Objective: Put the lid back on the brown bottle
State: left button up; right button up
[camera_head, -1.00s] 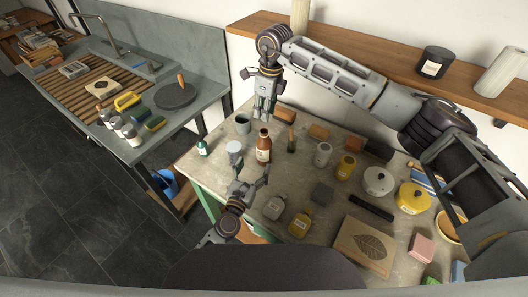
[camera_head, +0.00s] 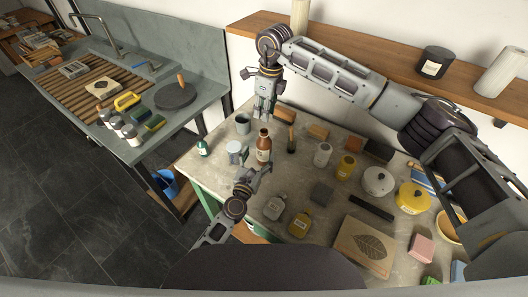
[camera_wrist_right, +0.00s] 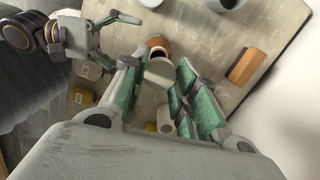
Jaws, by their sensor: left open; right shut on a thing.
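The brown bottle (camera_head: 263,147) stands upright on the worktable, with a pale label. In the right wrist view its orange-brown shoulder (camera_wrist_right: 153,45) and dark open mouth show. My right gripper (camera_head: 265,115) is above the bottle, pointing down. In the right wrist view it is shut on a pale round lid (camera_wrist_right: 160,72), which appears beside the bottle mouth and hides part of the bottle; the height gap is hard to judge. My left gripper (camera_head: 254,166) is open, low beside the bottle on its near side; it also shows in the right wrist view (camera_wrist_right: 124,38), apart from the bottle.
Grey (camera_head: 274,207) and yellow (camera_head: 300,223) bottles are nearer.

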aim_at(261, 150)
pick_arm(q)
jog(key=shift+x, duration=3.25)
jog(key=c, duration=1.5)
jog(key=shift+c, duration=0.2)
pick_arm(e)
jog(key=shift+f, duration=2.45)
